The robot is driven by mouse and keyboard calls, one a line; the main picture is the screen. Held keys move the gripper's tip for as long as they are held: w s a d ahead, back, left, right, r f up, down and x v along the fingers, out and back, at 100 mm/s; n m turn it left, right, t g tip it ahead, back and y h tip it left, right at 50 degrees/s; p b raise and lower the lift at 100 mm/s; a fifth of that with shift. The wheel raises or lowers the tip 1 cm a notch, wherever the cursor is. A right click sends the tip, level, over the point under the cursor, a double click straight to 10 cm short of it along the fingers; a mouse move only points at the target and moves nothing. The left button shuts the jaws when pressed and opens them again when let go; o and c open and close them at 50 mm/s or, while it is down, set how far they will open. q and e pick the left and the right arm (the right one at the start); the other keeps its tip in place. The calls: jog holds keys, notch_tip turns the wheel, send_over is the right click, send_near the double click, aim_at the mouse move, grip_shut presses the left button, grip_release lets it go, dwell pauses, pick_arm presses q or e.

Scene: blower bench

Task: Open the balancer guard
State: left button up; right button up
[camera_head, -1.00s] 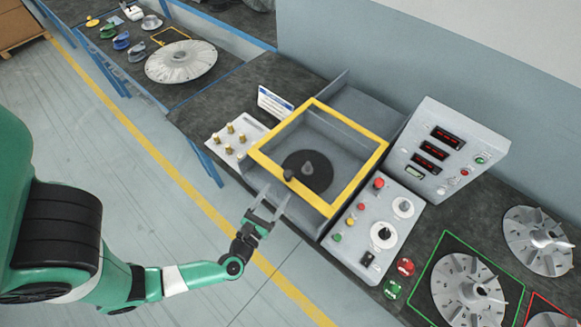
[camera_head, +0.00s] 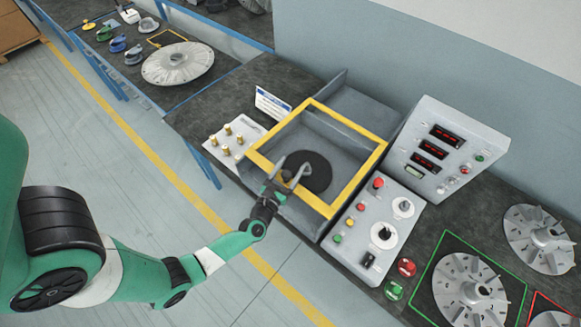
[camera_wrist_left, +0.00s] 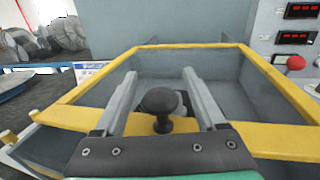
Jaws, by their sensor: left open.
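The balancer guard (camera_head: 264,165) is a clear cover in a yellow frame, lying closed over the grey balancer box. It also fills the left wrist view (camera_wrist_left: 288,140). Its black knob (camera_wrist_left: 160,102) stands on the front yellow bar. My left gripper (camera_head: 293,170) is open at the front edge of the guard. In the left wrist view its two grey fingers (camera_wrist_left: 160,76) lie on either side of the knob, with gaps on both sides. Through the guard a dark round spindle plate (camera_head: 318,172) shows, partly hidden by the gripper in the head view. My right gripper is not in view.
A control panel (camera_head: 350,245) with buttons and dials stands right of the box. A display unit (camera_head: 450,150) rises behind it. A plate with brass pegs (camera_head: 222,148) is on the left. Finned rotors (camera_head: 468,290) lie at the far right. The floor in front is clear.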

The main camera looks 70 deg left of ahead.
pick_arm(q)
jog(key=shift+c, duration=0.3)
grip_shut()
dwell(1.1)
